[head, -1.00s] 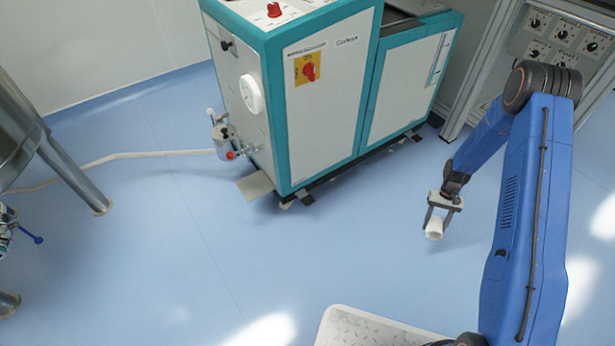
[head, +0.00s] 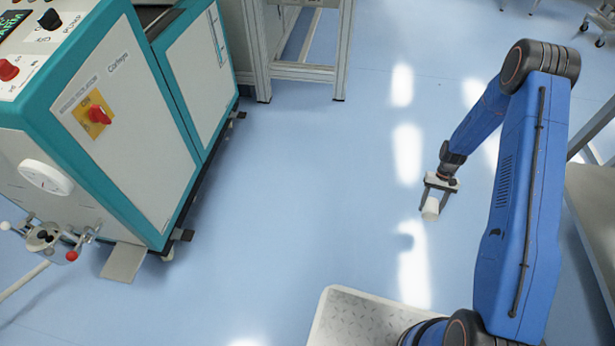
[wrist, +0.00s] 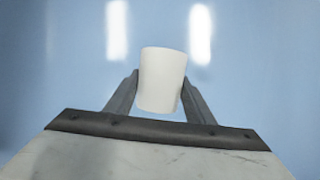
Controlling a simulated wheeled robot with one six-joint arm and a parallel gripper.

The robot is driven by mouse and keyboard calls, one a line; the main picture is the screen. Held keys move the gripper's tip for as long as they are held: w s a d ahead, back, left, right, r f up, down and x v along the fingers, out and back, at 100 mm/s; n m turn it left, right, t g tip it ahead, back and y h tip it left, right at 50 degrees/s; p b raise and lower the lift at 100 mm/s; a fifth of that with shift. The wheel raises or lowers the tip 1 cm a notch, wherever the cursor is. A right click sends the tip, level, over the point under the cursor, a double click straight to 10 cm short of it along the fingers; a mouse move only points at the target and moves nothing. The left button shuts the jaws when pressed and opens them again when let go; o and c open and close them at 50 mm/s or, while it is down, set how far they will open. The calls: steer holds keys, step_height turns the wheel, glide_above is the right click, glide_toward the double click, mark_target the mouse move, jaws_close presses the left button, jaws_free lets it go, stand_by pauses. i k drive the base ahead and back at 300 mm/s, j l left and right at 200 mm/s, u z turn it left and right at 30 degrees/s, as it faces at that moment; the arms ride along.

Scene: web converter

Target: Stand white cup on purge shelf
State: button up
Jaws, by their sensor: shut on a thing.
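The white cup (head: 430,209) is between the two fingers of my gripper (head: 434,201), held in the air over open blue floor at the right of the head view. In the wrist view the cup (wrist: 161,78) is plain and slightly tapered, with one finger of my gripper (wrist: 160,88) against each side. I cannot make out its opening. A small flat beige plate (head: 123,262) juts out low from the teal and white machine, below a metal valve (head: 45,238). I cannot tell whether this plate is the purge shelf. It is far left of my gripper.
The teal and white machine (head: 130,150) fills the left. A metal frame (head: 300,70) stands at the back. A grey table (head: 595,200) is at the right edge, beside my arm. The blue floor (head: 300,200) between machine and gripper is clear.

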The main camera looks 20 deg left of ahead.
mark_target(122, 263)
steer(key=k+j+z, duration=0.15)
steer(key=k+z, duration=0.15)
steer(key=k+j+z, duration=0.1)
steer(key=k+z, duration=0.2)
steer(key=k+j+u, duration=0.1)
steer(key=k+u, duration=0.3)
steer(key=k+j+u, duration=0.2)
steer(key=u, duration=0.2)
steer(key=k+j+u, duration=0.15)
steer(key=u, duration=0.25)
steer(key=k+j+u, duration=0.2)
steer(key=u, duration=0.15)
steer(key=k+j+u, duration=0.1)
steer(key=j+u, duration=0.3)
steer(key=k+j+u, duration=0.1)
steer(key=u, duration=0.25)
steer(key=j, duration=0.1)
